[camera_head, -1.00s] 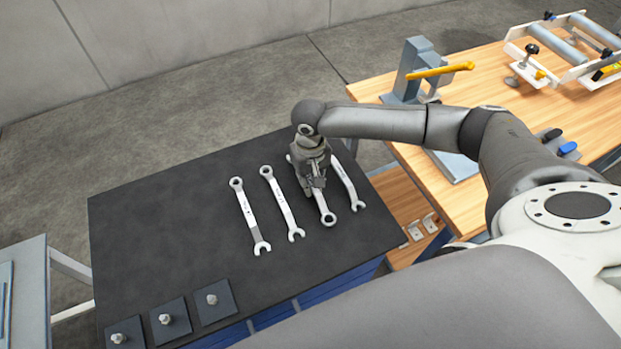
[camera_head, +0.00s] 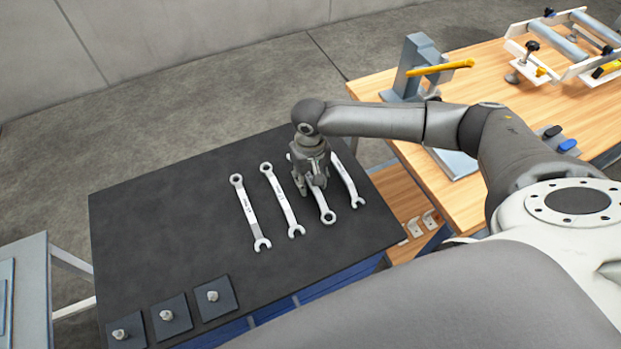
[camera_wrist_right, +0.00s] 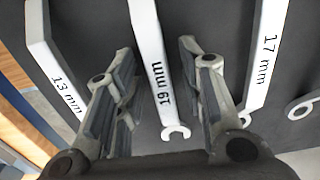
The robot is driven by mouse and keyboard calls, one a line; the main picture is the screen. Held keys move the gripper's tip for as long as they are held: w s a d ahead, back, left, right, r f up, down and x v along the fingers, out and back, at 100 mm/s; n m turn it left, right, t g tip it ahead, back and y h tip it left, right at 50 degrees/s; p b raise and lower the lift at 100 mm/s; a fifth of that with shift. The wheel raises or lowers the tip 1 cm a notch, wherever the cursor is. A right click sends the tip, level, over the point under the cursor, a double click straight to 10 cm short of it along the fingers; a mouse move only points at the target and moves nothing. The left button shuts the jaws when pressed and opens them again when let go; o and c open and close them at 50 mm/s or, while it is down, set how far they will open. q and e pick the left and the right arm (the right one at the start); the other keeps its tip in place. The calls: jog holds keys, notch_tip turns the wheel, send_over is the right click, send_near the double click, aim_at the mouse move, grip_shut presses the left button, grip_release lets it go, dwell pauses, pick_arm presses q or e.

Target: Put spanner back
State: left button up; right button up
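Several silver spanners lie side by side on the black tabletop (camera_head: 170,225). My right gripper (camera_head: 309,187) is above the spanner (camera_head: 327,213) third from the left and hides its upper part. In the right wrist view the gripper (camera_wrist_right: 157,65) is open, with one finger on each side of that middle spanner (camera_wrist_right: 150,50) and gaps to both. The spanner marked 13 mm (camera_wrist_right: 52,65) is on the left there, and the one marked 17 mm (camera_wrist_right: 265,60) on the right. My left gripper is not in view.
Three dark square plates with bolts (camera_head: 214,298) lie at the tabletop's near edge. A wooden bench (camera_head: 465,195) with a grey stand (camera_head: 413,62) and a roller frame (camera_head: 572,48) is at the right. The tabletop's left part is clear.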

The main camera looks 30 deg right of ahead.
aim_at(310, 179)
notch_tip(310, 179, up, 12)
jog(key=b, duration=0.2)
jog(key=shift+f, duration=0.15)
dwell(0.5)
